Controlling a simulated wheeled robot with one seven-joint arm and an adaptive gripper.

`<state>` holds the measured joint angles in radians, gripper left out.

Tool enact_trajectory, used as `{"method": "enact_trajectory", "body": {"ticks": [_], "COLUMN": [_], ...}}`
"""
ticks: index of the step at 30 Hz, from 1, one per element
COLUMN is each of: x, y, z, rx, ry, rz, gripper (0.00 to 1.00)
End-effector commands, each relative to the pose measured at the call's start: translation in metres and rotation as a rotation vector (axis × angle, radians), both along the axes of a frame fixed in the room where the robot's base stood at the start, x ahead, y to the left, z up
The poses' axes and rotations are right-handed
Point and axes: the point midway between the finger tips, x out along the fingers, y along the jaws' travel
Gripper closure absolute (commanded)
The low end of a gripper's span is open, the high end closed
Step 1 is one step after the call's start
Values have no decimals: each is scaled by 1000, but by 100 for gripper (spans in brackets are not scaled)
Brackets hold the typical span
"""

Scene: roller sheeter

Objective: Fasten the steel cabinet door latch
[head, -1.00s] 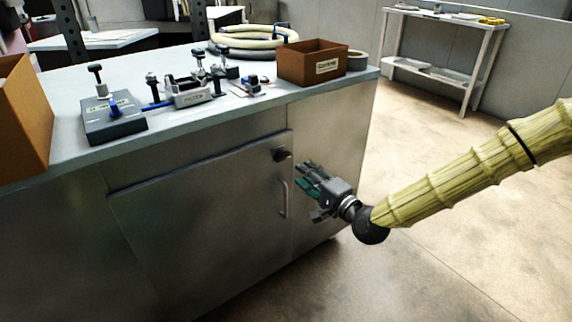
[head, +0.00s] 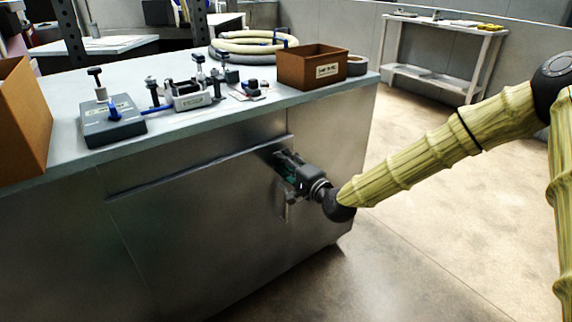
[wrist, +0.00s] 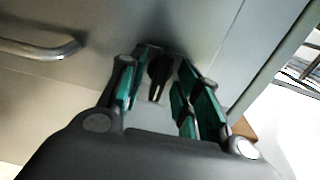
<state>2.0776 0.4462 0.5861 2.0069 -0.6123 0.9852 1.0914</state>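The steel cabinet door (head: 200,215) is the front panel under the bench top and looks flush or nearly so. Its dark latch (wrist: 159,72) shows in the wrist view between the fingers of my gripper (wrist: 168,80), near the fingertips. The green-padded fingers are apart, one on each side of the latch; I cannot tell whether they touch it. In the head view my gripper (head: 283,160) is at the door's upper right corner and hides the latch. The door handle (wrist: 40,49) is at left in the wrist view, to the side of the fingers.
The bench top (head: 190,130) carries a grey fixture (head: 113,128), clamps (head: 190,92), a brown bin (head: 312,68) and coiled hose (head: 247,45). A cardboard box (head: 22,118) stands at left. Open floor lies right of the cabinet, with a shelf table (head: 440,30) behind.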

Motion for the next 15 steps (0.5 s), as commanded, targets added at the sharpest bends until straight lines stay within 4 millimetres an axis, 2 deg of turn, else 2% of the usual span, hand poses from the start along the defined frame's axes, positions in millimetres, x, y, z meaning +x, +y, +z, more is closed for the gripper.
{"method": "enact_trajectory", "body": {"ticks": [3,4,9,15], "x": [0,0,0,0], "y": [0,0,0,0], "z": [0,0,0,0], "rx": [0,0,0,-1], "ry": [0,0,0,-1], "rz": [0,0,0,0], "gripper": [67,71,100,100]}}
